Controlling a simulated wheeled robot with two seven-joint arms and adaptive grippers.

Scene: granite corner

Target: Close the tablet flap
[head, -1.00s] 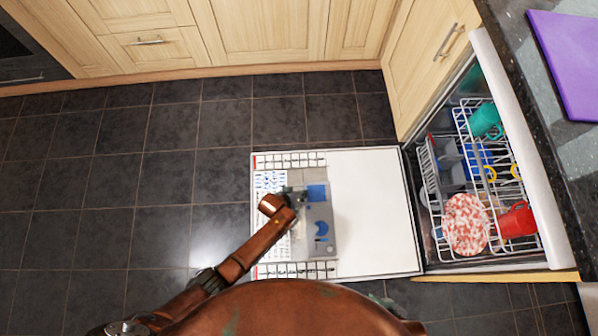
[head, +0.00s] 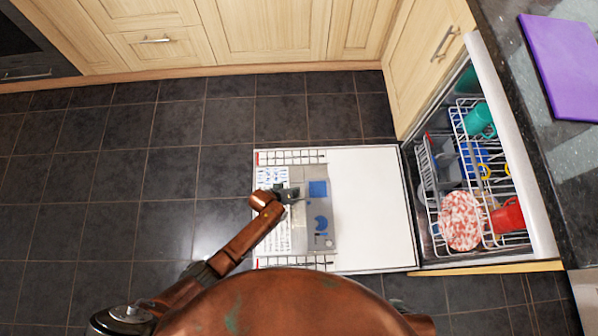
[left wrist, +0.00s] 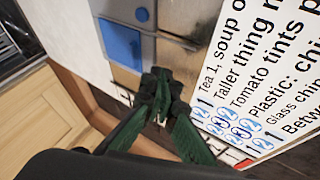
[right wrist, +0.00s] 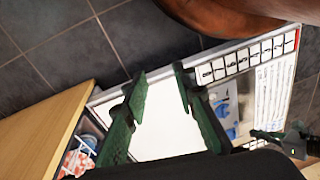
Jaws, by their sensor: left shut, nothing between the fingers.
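The grey dispenser panel (head: 320,240) lies on the inner face of the lowered dishwasher door (head: 372,210). A blue square (head: 318,188), at the tablet compartment, and a blue crescent (head: 321,223) show on it. I cannot tell how far the flap is open. My left gripper (head: 297,194) is shut and empty, just left of the blue square. In the left wrist view its fingertips (left wrist: 160,75) are together below the blue square (left wrist: 121,42), beside the printed label. My right gripper (right wrist: 158,76) is open and empty above the door, apart from the panel.
The dishwasher rack (head: 470,170) holds a speckled plate (head: 460,220), a red mug (head: 508,215) and a teal mug (head: 478,120). A purple board (head: 565,65) lies on the granite counter. The dark tiled floor (head: 110,180) left of the door is clear.

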